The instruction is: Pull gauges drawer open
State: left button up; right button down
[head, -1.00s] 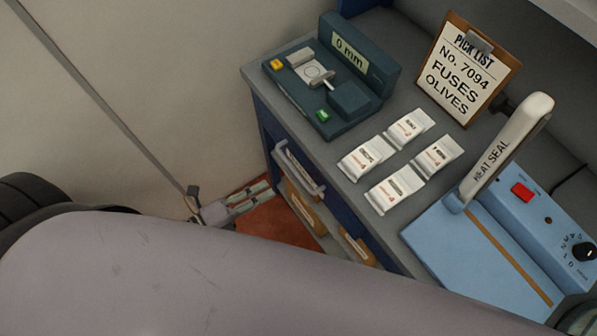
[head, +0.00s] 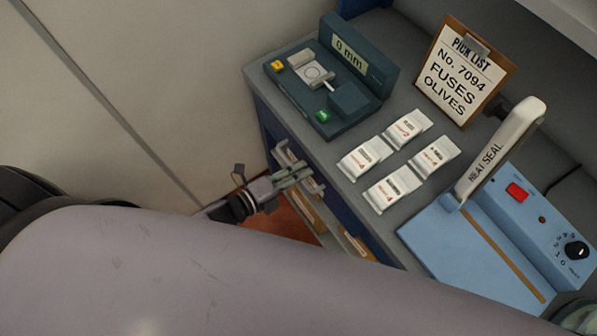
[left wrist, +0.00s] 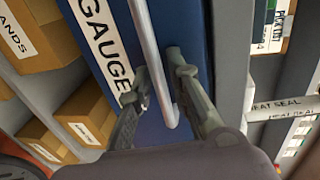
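The gauges drawer (left wrist: 186,22) has a blue front with a white label reading "GAUGE", partly cut off in the left wrist view. Its grey bar handle (left wrist: 149,45) runs between the two fingers of my left gripper (left wrist: 160,70). The fingers are apart, one on each side of the bar, with gaps visible. In the head view my left gripper (head: 292,174) is at the drawer handle (head: 284,153) on the cabinet's side, partly covering it. The drawer looks closed. My right gripper is not in view.
On the grey counter (head: 341,204) are a dark green gauge (head: 350,103), several white packets (head: 392,190), a pick list board (head: 462,75) and a blue heat sealer (head: 470,250). Shelves with cardboard boxes (left wrist: 84,120) are beside the drawer. The wall (head: 120,90) is at the left.

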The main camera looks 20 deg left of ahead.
pick_arm(q)
grip_shut()
dwell(0.5)
jog(key=shift+a, duration=0.1)
